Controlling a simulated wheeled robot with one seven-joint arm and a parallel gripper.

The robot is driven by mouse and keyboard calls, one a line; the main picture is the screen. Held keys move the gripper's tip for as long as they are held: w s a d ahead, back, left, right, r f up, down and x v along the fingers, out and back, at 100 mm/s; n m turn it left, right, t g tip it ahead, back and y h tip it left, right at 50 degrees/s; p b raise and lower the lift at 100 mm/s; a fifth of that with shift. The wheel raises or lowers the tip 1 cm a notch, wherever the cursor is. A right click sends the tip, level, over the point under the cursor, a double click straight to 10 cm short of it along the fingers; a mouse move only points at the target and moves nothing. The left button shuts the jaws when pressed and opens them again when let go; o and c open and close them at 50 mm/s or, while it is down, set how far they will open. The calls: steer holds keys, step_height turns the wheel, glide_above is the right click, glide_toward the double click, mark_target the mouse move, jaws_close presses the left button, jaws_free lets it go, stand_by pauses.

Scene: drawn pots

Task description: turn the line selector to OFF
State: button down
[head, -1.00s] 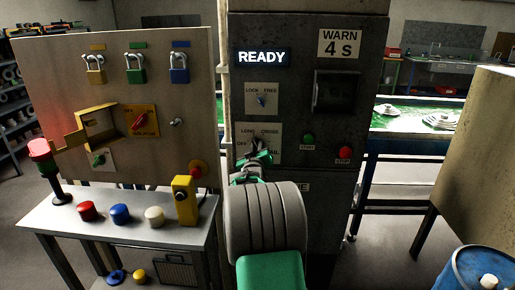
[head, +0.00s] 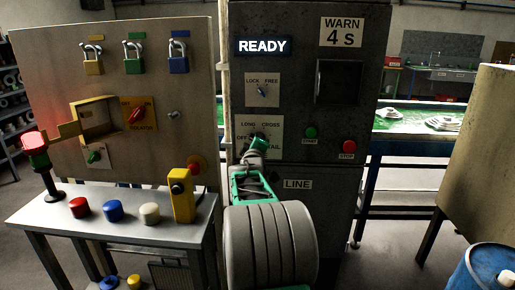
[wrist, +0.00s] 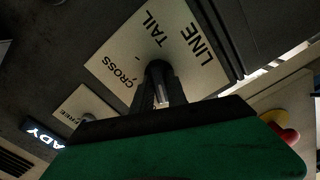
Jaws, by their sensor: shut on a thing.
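The line selector is a dark knob (wrist: 158,70) on a pale plate (head: 272,121) marked LONG, CROSS, OFF and TAIL, on the dark cabinet. My gripper (head: 257,145) reaches the plate from below and is shut on the knob. In the head view my fingers hide most of the knob, so its pointing direction is unclear. In the wrist view the plate (wrist: 120,48) appears turned, with CROSS, TAIL and LINE readable, and my dark fingers (wrist: 160,95) meet at the knob. OFF is at the plate's left in the head view, beside my fingers.
Above is a LOCK/FREE switch (head: 262,90) and a lit READY sign (head: 262,46). A green button (head: 310,132) and a red button (head: 348,147) sit to the right. A bench (head: 120,222) with coloured buttons and a yellow box (head: 181,196) stands left.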

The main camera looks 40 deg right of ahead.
steer(key=shift+f+n+b, duration=0.15)
steer(key=shift+n+b, duration=0.45)
steer(key=shift+n, duration=0.4)
steer(key=c, duration=1.3)
jaws_free()
steer(key=b+v, duration=0.1)
steer(key=v, duration=0.6)
steer(key=shift+s+a, duration=0.25)
steer(key=shift+a, duration=0.05)
